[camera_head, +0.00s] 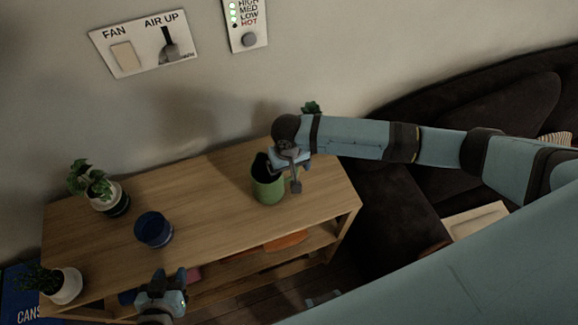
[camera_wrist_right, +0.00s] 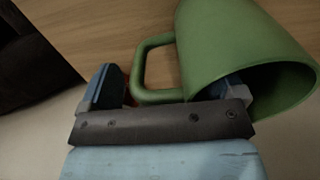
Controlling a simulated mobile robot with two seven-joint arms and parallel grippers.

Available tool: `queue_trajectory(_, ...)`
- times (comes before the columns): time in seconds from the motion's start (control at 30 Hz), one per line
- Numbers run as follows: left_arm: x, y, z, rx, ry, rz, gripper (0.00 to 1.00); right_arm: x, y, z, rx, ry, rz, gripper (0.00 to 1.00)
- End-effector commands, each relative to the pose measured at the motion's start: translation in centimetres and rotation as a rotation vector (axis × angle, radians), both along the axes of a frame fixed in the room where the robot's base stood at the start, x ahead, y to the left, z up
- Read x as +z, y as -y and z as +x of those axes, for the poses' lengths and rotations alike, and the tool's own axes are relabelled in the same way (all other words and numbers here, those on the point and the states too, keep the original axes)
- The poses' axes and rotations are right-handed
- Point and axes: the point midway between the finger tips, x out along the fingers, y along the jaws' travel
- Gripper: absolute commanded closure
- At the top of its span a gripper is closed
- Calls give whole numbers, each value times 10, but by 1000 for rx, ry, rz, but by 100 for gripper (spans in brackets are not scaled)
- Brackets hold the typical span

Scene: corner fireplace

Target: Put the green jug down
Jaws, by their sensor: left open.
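The green jug (camera_head: 268,191) stands upright on the wooden shelf unit's top (camera_head: 215,180), near its right end. In the right wrist view the jug (camera_wrist_right: 235,45) shows its open mouth and its handle (camera_wrist_right: 140,70). My right gripper (camera_head: 281,173) is at the jug's rim with its fingers wide apart. One finger is inside the mouth, the other outside the handle, with a small gap visible beside the handle. My left gripper (camera_head: 168,278) is open and empty by the unit's front edge.
A blue bowl or cup (camera_head: 153,230) stands left of the jug. Potted plants (camera_head: 106,197) (camera_head: 65,285) stand at the left end; another plant (camera_head: 311,107) shows behind my right arm. A dark sofa (camera_head: 400,190) is at the right. The top is clear between bowl and jug.

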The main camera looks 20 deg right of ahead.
Motion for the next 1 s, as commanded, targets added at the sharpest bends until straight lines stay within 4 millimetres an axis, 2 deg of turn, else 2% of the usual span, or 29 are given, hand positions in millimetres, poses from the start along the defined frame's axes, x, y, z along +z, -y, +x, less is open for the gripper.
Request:
queue_trajectory(0.27, -2, 0, 0, 0, -2, 1, 57, 7, 0, 0, 0, 0, 1, 12)
queue_trajectory(0.37, -3, 0, 0, 0, -3, 1, 57, 21, -1, 0, 0, 1, 3, 12)
queue_trajectory(0.7, -5, 0, 0, 0, -3, 0, 57, 93, -2, 1, 0, 2, 2, 12)
queue_trajectory(0.83, -5, 0, 0, 1, -2, 0, 57, 111, -2, 0, 0, 0, 1, 12)
queue_trajectory(1.0, -4, 0, 0, 0, -1, -1, 57, 122, -2, 0, 0, 0, 0, 12)
